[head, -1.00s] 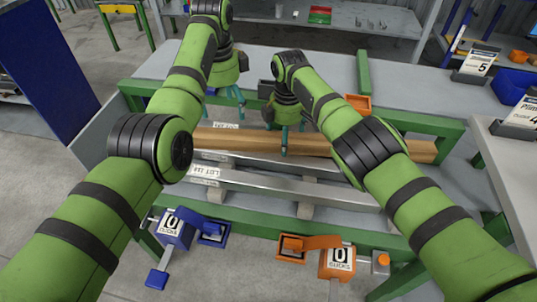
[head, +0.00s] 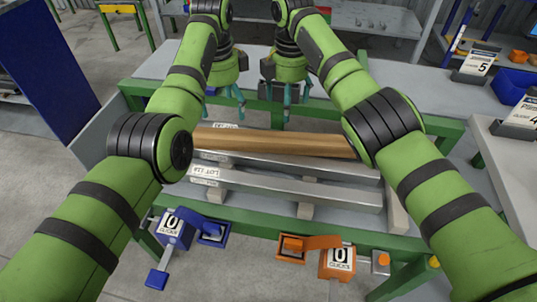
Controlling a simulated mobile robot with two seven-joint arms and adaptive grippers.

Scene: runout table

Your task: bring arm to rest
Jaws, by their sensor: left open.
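My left gripper (head: 235,102) hangs over the back part of the runout table (head: 150,66), beyond the wooden beam. Its teal fingers are apart and empty. My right gripper (head: 293,102) hangs to the right of it, also beyond the beam. Its teal fingers look apart, with nothing between them. The brown wooden beam (head: 270,141) lies across the table in front of both grippers, clear of them. My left arm covers its left end and my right arm its right end.
Grey metal bars (head: 290,187) with paper labels lie nearer than the beam. A blue clicker device (head: 174,230) and an orange one (head: 337,262) sit at the front edge. A blue bin (head: 513,86) stands at the right. A back shelf (head: 365,20) lies beyond.

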